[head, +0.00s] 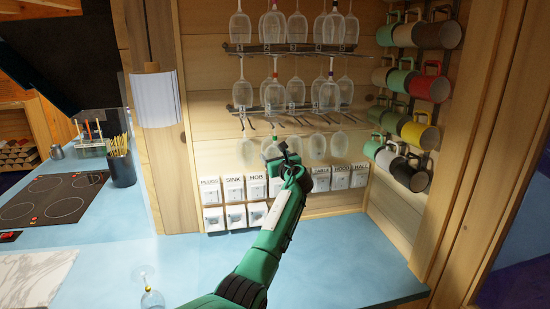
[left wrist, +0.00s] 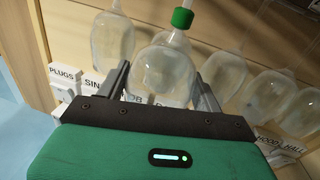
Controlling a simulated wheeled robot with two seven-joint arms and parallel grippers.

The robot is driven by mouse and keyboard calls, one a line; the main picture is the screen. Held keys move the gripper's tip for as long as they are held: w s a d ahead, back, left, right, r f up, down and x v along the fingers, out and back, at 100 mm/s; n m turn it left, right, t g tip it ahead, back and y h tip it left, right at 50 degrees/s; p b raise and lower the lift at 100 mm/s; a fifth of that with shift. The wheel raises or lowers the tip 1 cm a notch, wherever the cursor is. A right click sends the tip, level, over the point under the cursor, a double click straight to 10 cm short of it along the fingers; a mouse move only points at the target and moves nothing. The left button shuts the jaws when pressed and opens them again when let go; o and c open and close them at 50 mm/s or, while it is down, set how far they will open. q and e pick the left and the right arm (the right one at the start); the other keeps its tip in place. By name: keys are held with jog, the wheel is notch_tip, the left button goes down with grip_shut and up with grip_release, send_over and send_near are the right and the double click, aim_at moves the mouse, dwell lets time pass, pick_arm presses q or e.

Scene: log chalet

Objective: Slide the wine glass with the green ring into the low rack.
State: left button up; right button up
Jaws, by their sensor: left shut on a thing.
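The wine glass with the green ring (left wrist: 182,18) shows in the left wrist view, upside down, its clear bowl (left wrist: 166,72) below the ring. My left gripper (left wrist: 163,88) is shut on this bowl, one finger at each side. In the head view my left gripper (head: 273,151) is raised in front of the wall, just below the low rack (head: 268,108); it and the arm largely hide the held glass. Several glasses hang upside down from the low rack. Whether the held glass's foot is between the rails I cannot tell. My right gripper is not in view.
Other hanging glasses (left wrist: 225,75) are close beside the held one. Labelled white boxes (head: 235,188) line the wall below. Mugs (head: 417,131) hang at the right. A glass with a yellow ring (head: 151,299) is on the blue counter (head: 335,255), which is otherwise mostly clear.

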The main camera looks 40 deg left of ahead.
pick_arm(q)
jog(key=o, duration=0.9)
jog(key=shift+p+v, duration=1.2)
jog(key=shift+v, duration=0.2)
dwell(0.7)
jog(key=shift+p+v, duration=1.6)
jog(key=shift+v, duration=0.5)
dwell(0.6)
jog(key=b+v, duration=0.5)
jog(key=v, duration=0.8)
jog(key=shift+s+d+b, duration=0.15)
jog(key=shift+d+b, duration=0.15)
jog(key=shift+d, duration=0.1)
